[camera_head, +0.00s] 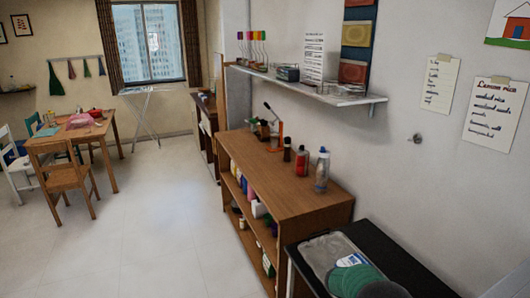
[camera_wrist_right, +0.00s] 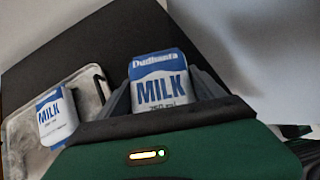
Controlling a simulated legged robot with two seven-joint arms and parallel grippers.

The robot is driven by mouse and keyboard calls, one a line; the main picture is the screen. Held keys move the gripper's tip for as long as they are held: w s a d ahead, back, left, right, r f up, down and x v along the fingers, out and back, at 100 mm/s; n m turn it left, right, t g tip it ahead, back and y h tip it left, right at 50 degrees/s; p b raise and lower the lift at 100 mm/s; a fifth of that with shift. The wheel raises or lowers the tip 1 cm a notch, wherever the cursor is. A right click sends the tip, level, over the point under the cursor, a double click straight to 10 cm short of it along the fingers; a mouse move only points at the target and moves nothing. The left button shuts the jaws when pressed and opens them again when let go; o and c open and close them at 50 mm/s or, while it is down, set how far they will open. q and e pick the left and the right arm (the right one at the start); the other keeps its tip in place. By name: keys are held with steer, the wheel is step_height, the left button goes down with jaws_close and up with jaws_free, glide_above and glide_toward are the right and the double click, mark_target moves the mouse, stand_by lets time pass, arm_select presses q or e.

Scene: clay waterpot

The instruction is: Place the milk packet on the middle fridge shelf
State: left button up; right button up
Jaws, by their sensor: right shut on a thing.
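A white and blue milk packet (camera_wrist_right: 160,82) stands between the grey fingers of my right gripper (camera_wrist_right: 165,84) in the right wrist view, and the gripper is shut on it. A second milk packet (camera_wrist_right: 56,116) lies on a grey tray (camera_wrist_right: 88,92) to its left. In the head view the tray (camera_head: 322,252) is on the black table at the bottom right. A blue and white packet (camera_head: 352,259) shows there beside my green right gripper body (camera_head: 356,281); I cannot tell which packet it is. My left gripper and the fridge are not in view.
A black table (camera_head: 395,262) holds the tray. A wooden shelf unit (camera_head: 275,180) with several bottles on top adjoins it. A wall shelf (camera_head: 310,90) juts out above. The floor (camera_head: 160,225) to the left is clear, with a wooden table (camera_head: 75,133) and chairs beyond.

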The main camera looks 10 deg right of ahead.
steer(key=s+a+n+t+y, duration=0.1)
steer(key=s+a+n+t, duration=0.2)
steer(key=a, duration=0.9)
steer(key=s+a+n+t+y, duration=0.1)
steer(key=s+a+n+t, duration=0.2)
steer(key=s+a, duration=0.6)
steer(key=a+n, duration=0.2)
steer(key=shift+s+a+r, duration=0.2)
steer(key=shift+a+r, duration=0.2)
